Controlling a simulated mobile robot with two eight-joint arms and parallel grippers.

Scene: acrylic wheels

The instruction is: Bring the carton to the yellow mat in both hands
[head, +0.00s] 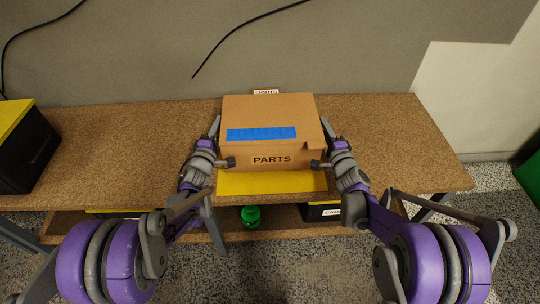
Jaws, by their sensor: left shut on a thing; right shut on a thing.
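A brown carton (270,113) marked PARTS, with a strip of blue tape on it, is upright in the middle of the head view. A yellow mat (272,184) lies on the workbench, and its front part shows below the carton. Whether the carton touches the mat or is held just above it I cannot tell. My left gripper (222,142) is shut on the carton's left side. My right gripper (322,145) is shut on its right side. The carton hides the back of the mat.
The cork-topped workbench (400,140) is clear to both sides of the carton. A black bin with a yellow lid (22,145) stands at the left end. A LIGHTS label (266,92) shows behind the carton. A green object (251,215) sits on the lower shelf.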

